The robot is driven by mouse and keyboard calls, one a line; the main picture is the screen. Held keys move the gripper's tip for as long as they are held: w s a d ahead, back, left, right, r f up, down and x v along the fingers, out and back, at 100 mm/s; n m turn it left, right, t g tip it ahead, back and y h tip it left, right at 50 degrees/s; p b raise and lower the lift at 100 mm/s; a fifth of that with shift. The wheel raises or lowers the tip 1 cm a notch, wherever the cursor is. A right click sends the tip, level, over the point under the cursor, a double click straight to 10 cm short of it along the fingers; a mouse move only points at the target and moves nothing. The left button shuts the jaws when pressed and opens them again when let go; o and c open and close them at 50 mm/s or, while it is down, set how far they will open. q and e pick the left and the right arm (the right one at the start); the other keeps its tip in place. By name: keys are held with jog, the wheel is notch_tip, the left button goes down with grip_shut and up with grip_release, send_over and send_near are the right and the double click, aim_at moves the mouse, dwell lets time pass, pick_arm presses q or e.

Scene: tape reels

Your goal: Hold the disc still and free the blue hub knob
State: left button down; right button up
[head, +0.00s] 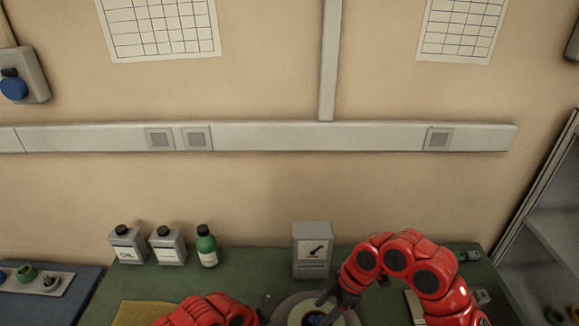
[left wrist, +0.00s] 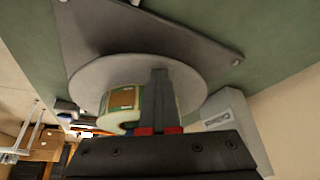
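A round pale disc (head: 283,309) with a tape reel on it lies on the bench at the bottom edge of the head view. In the left wrist view the grey disc (left wrist: 95,85) and the cream-and-green tape roll (left wrist: 122,103) show close up. My left gripper (left wrist: 160,72) has its fingers together in front of them; whether they touch the disc I cannot tell.
Two white containers (head: 128,245) and a green bottle (head: 207,247) stand at the back left. A grey box with a wrench label (head: 312,250) stands behind the disc. A yellow cloth (head: 140,314) lies at the front left. The green bench (head: 262,262) is clear between bottle and box.

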pick_arm(q)
jog(key=shift+s+a+f, duration=0.15)
jog(key=shift+f, duration=0.1)
jog(key=r+p, duration=0.1)
jog(key=r, duration=0.1)
jog(key=r+p, duration=0.1)
jog(key=r, duration=0.1)
jog(key=r+p, duration=0.2)
jog(key=shift+w+r, duration=0.2)
jog(key=shift+w, duration=0.05)
pick_arm(e)
notch_tip(320, 180, up, 4)
jog(key=shift+w+f, duration=0.1)
jog(key=shift+f, duration=0.1)
pick_arm(q)
jog(key=shift+f, duration=0.1)
